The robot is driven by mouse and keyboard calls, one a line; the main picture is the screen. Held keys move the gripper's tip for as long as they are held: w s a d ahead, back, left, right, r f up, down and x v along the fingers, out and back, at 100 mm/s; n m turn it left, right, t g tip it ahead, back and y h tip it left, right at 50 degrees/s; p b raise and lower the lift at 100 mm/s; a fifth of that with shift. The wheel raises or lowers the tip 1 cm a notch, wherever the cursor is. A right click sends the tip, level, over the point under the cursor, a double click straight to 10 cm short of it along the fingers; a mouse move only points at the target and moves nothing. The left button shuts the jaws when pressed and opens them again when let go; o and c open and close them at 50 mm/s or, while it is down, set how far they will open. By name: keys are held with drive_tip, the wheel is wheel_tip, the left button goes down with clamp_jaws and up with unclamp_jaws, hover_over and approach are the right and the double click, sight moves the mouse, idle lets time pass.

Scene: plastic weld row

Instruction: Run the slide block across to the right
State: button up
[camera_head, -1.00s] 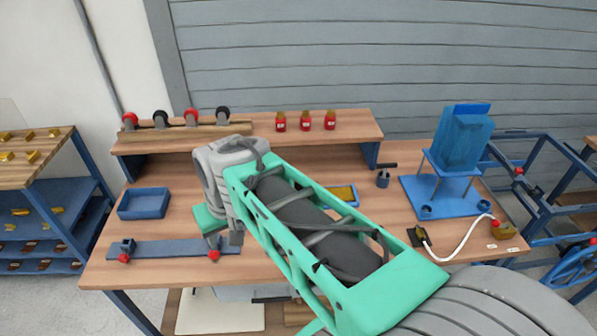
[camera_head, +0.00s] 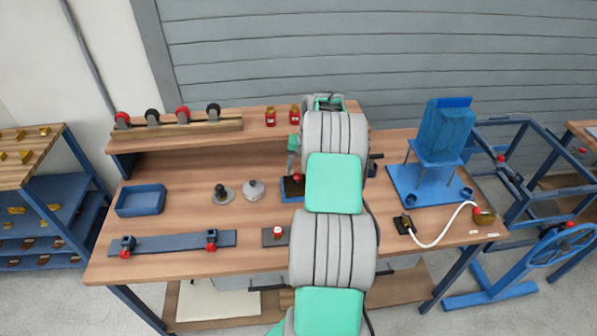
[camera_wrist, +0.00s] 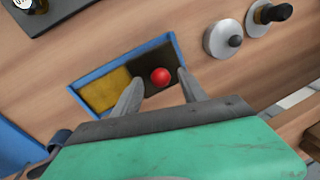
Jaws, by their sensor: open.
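The slide block appears to be the dark block (camera_wrist: 154,63) with a red ball knob (camera_wrist: 160,77), set in a shallow blue frame (camera_wrist: 93,72). In the wrist view it fills the frame's right part, and a yellow surface (camera_wrist: 108,92) shows to its left. In the head view the red knob (camera_head: 298,178) shows at the frame's left part (camera_head: 290,196); my arm hides the rest. My gripper (camera_wrist: 160,75) is open, with one finger on each side of the knob in the wrist view. I cannot tell whether either touches it.
Two round grey knobs (camera_head: 223,193) (camera_head: 254,189) stand left of the frame. A small dark plate (camera_head: 273,238) lies in front. A blue rail (camera_head: 172,242) and bin (camera_head: 141,200) are further left. A blue stand (camera_head: 440,140) and white cable (camera_head: 445,232) are right.

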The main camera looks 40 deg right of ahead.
drive_tip(key=shift+w+a+f, duration=0.1)
drive_tip(key=shift+f, duration=0.65)
drive_tip(key=shift+c, duration=0.3)
clamp_jaws()
idle(0.5)
